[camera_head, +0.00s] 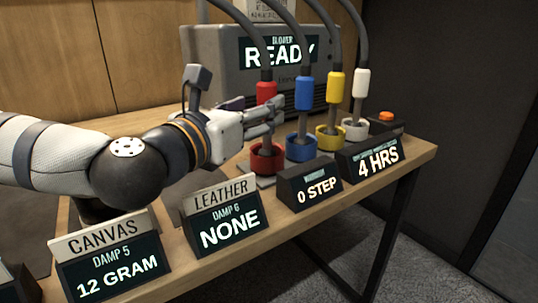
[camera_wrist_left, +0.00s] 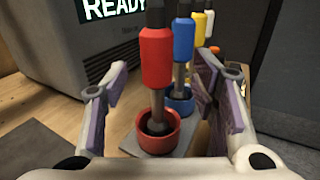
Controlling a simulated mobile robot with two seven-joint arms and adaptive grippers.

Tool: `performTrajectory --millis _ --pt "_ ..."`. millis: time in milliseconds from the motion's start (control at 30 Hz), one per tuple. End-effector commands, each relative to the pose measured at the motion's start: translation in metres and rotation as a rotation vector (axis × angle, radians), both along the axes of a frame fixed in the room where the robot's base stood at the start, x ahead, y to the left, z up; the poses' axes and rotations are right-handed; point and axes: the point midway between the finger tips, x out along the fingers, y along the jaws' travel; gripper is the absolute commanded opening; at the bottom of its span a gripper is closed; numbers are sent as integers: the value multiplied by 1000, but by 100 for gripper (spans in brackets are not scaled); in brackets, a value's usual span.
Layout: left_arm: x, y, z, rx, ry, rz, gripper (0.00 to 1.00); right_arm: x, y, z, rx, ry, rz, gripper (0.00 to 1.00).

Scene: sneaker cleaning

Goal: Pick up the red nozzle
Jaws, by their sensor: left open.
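The red nozzle (camera_head: 266,92) stands upright in a red cup-shaped holder (camera_head: 266,160), with a dark hose rising from its top. In the left wrist view the red nozzle (camera_wrist_left: 156,58) stands between my open fingers, its grey stem going down into the red holder (camera_wrist_left: 157,132). My left gripper (camera_head: 270,112) reaches in from the left at the height of the nozzle's stem and partly covers it. In the left wrist view the fingers of my left gripper (camera_wrist_left: 163,95) are spread on both sides of the nozzle, apart from it. My right gripper is not in view.
Blue (camera_head: 304,92), yellow (camera_head: 336,86) and white (camera_head: 361,82) nozzles stand in matching holders to the right. A grey blower box (camera_head: 215,60) reading READY is behind. Label stands (camera_head: 228,222) line the table's front edge. An orange button (camera_head: 386,116) sits at the far right.

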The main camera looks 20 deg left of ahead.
Motion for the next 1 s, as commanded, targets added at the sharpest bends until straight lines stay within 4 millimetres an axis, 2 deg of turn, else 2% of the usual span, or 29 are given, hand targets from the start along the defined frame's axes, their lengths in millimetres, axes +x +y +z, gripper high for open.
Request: performTrajectory --millis 167,233,333,500,533,700,767,1000 --pt "32 -2 13 2 -4 2 53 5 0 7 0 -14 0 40" --pt "43 -5 10 1 1 1 53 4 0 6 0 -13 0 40" --pt "51 -6 9 1 0 0 53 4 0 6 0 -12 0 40" --pt "51 -6 9 0 1 0 53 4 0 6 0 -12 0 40" --pt "51 -6 9 0 1 0 51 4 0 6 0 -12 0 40" --pt "51 -6 9 0 1 0 12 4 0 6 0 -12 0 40" --pt "51 -6 9 0 1 0 0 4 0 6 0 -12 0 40" --pt "51 -6 9 0 0 1 0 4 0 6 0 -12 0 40"
